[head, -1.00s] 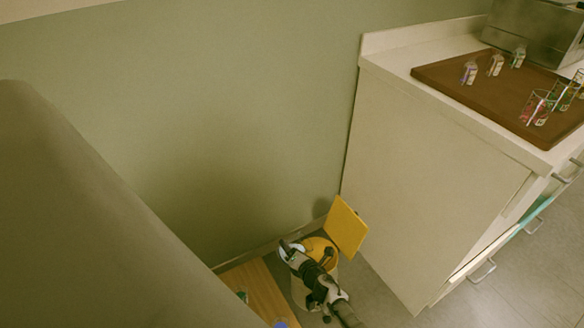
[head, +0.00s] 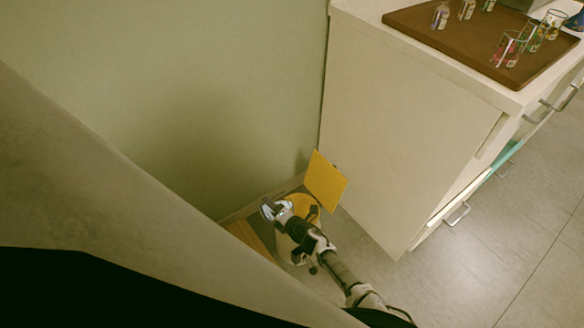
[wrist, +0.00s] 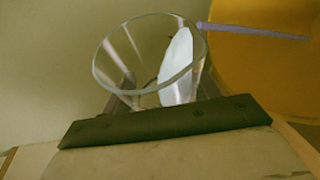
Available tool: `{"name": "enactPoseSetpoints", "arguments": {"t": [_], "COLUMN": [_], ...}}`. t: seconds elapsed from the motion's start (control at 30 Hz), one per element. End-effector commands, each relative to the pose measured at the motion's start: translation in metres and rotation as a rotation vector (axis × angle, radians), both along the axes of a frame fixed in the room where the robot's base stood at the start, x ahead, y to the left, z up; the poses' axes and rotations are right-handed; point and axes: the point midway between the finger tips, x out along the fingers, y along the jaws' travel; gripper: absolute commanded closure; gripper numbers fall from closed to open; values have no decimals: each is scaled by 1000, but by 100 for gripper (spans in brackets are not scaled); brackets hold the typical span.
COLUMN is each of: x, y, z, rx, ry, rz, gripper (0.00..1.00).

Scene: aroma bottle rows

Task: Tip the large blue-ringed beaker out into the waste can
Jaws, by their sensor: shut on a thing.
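My gripper (head: 275,210) is shut on a clear glass beaker (wrist: 122,62), whose round open rim faces the wrist camera. A pale whitish patch shows inside the glass. I cannot make out a blue ring, and the beaker's lower part is hidden behind my gripper. In the head view the beaker is small and its tilt is hard to tell. The waste can (head: 312,213) stands on the floor with a yellow top, its square yellow lid (head: 326,181) raised. My gripper and arm are over its left side and cover part of it. Yellow also fills the wrist view's upper right.
A white cabinet (head: 410,120) stands right of the can. On its counter, a brown board (head: 455,40) holds small bottles and coloured-marked glasses (head: 508,48). A wooden surface (head: 247,236) lies left of the can. A large grey shape covers the lower left. Floor at right is clear.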

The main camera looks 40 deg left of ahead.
Motion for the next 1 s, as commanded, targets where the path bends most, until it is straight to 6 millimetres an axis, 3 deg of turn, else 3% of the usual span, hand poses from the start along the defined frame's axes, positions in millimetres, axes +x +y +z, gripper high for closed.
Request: {"name": "enactPoseSetpoints", "arguments": {"t": [1.0], "x": [2], "y": [-2], "z": [-1], "rx": [63], "ry": [91], "rz": [1], "gripper": [68]}}
